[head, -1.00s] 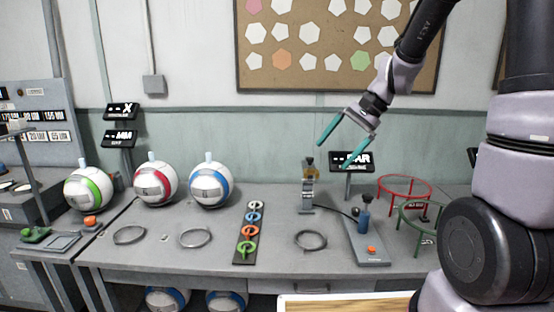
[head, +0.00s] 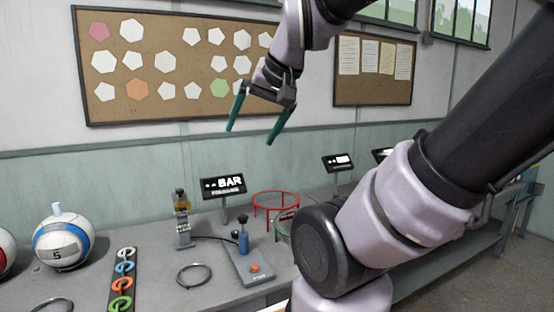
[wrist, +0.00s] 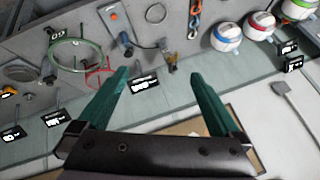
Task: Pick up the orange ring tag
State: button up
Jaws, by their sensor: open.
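The orange ring tag (head: 121,284) lies on a dark strip (head: 111,292) on the grey bench, in a row between a blue ring tag (head: 124,267) and a green ring tag (head: 120,303). A white ring tag (head: 126,252) is at the far end. My gripper (head: 250,137) is open and empty, raised well above the bench and to the right of the strip. Its teal fingers also show in the wrist view (wrist: 160,73), spread apart. The strip shows small at the top of the wrist view, beyond the fingertips.
A blue-striped ball (head: 62,242) stands left of the strip. A metal ring (head: 194,275), a small brass-topped device (head: 183,215), a lever press (head: 243,250) and a red ring stand (head: 275,204) are to its right. A BAR sign (head: 223,186) rises behind them.

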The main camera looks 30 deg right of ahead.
aim_at(120, 289)
jog(key=z, duration=2.45)
jog(key=u, duration=3.1)
jog(key=i+l, duration=0.55)
jog(key=l, duration=0.2)
